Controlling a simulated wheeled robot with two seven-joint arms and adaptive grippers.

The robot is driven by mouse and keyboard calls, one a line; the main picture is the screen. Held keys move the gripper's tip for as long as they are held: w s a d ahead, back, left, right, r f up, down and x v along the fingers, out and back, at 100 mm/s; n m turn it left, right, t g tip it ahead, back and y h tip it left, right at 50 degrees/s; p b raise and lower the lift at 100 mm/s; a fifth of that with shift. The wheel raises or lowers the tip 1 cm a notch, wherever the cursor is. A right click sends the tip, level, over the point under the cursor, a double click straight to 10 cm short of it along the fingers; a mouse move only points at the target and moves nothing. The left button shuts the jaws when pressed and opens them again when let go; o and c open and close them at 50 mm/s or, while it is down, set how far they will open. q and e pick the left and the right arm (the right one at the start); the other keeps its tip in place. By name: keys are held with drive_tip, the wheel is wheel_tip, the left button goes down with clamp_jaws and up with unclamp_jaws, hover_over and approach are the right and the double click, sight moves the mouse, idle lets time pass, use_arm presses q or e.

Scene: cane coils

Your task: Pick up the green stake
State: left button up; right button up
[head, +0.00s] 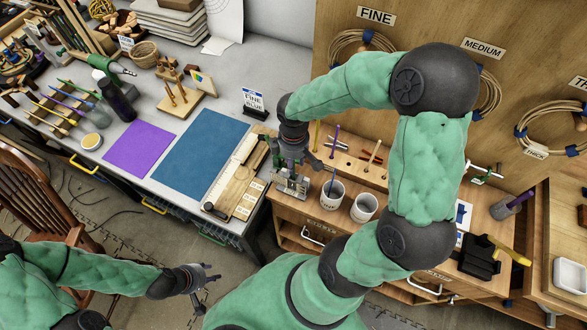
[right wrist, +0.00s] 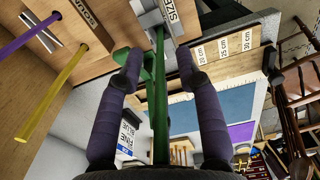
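The green stake (right wrist: 160,95) runs lengthwise between the two purple-padded fingers of my right gripper (right wrist: 159,72) in the right wrist view. A gap shows on each side of it, so the fingers are around it but apart from it. Its far end meets a grey metal block (right wrist: 150,18) labelled SIZE. My left gripper (head: 205,284) is open and empty over the floor at the lower left.
A purple stake (right wrist: 30,35) and a yellow stake (right wrist: 50,97) stand beside the right gripper. Two white cups (head: 363,207) are right of the metal block. A ruler board (head: 238,180), blue mat (head: 200,152) and purple mat (head: 139,148) lie to the left. A wooden panel with cane coils rises behind.

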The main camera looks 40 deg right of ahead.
drive_tip(key=shift+f, duration=0.2)
clamp_jaws()
drive_tip(key=shift+r, duration=0.15)
